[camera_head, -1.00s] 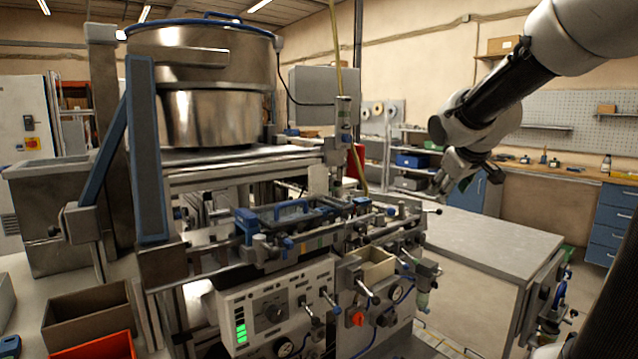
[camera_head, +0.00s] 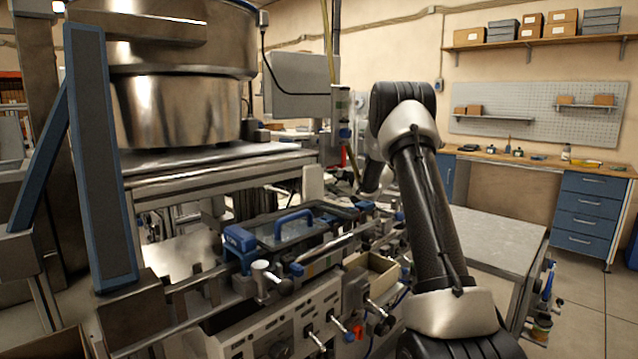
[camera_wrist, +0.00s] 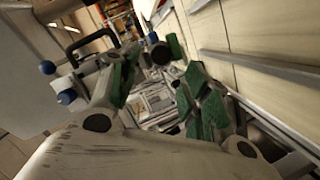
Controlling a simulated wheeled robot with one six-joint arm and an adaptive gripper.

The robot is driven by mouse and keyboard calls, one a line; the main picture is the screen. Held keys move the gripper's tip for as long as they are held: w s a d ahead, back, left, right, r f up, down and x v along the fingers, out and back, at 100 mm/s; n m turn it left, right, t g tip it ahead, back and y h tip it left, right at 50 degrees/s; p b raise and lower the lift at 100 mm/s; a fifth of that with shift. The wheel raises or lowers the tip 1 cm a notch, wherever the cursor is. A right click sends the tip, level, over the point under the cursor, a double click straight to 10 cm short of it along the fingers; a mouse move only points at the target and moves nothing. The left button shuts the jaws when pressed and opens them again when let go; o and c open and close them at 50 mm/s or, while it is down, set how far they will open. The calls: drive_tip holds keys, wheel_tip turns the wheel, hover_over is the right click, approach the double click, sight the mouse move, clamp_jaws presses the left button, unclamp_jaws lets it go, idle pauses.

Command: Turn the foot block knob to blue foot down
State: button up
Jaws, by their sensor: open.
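My gripper (camera_wrist: 160,90) is open in the wrist view, its green-padded fingers spread with nothing held between them. In the head view my arm hides most of the gripper beyond the machine's right side. I cannot tell for certain which part is the foot block knob. A small red-orange knob (camera_head: 358,332) shows on the machine's lower front, left of my arm. No blue foot can be made out.
The machine has a blue-handled cover (camera_head: 292,216), several levers and a cream bin (camera_head: 382,268). A large steel pot (camera_head: 180,110) stands behind it. A grey table (camera_head: 500,245) with a bare top stands right of my arm. Floor is open at the far right.

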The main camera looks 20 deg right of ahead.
drive_tip(key=x, duration=0.5)
drive_tip(key=shift+w+f, duration=0.15)
drive_tip(key=shift+w, duration=0.2)
drive_tip(key=c, duration=1)
drive_tip(key=shift+c, duration=0.2)
